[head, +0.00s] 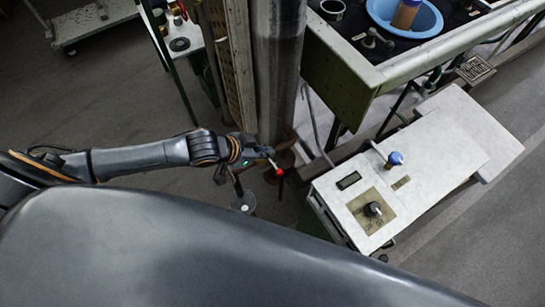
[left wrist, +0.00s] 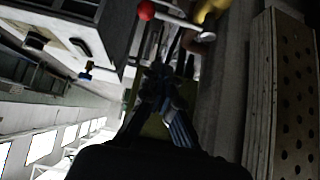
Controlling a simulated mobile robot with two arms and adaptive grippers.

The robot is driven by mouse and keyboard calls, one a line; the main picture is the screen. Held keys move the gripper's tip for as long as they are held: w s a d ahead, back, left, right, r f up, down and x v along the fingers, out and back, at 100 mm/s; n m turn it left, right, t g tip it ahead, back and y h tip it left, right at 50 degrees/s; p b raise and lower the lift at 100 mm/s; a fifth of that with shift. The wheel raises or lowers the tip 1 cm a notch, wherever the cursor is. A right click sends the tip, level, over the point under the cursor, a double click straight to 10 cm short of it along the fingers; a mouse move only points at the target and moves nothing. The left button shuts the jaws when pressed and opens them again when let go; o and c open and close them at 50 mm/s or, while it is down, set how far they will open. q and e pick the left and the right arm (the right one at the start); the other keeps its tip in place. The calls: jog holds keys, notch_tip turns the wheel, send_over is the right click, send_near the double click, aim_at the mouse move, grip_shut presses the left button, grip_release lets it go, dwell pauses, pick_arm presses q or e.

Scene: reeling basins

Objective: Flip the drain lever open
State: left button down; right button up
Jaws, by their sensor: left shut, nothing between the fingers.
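The drain lever (head: 272,163) is a thin pale rod with a red ball at its end, beside the foot of the thick column. In the left wrist view the lever (left wrist: 178,19) runs across the top, red ball to the left, its other end near a yellow fitting (left wrist: 208,12). My left gripper (head: 262,152) is right by the rod in the head view; whether it touches is unclear. In the left wrist view my left gripper (left wrist: 162,68) is shut and empty, with its tips below the rod. My right gripper is in neither view.
A white cabinet (head: 440,150) with a black knob and a blue-ball handle stands to the right. A thick metal column (head: 278,60) and a perforated board (left wrist: 292,90) stand close by. A basin bench (head: 350,80) is beyond. Open floor lies at left.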

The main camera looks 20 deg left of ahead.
aim_at(271, 161)
pick_arm(q)
jog(key=x, duration=1)
jog(key=s, duration=0.1)
jog(key=s+a, duration=0.2)
jog(key=shift+s+a+f, duration=0.1)
jog(key=shift+a+f, duration=0.1)
jog(key=shift+f, duration=0.1)
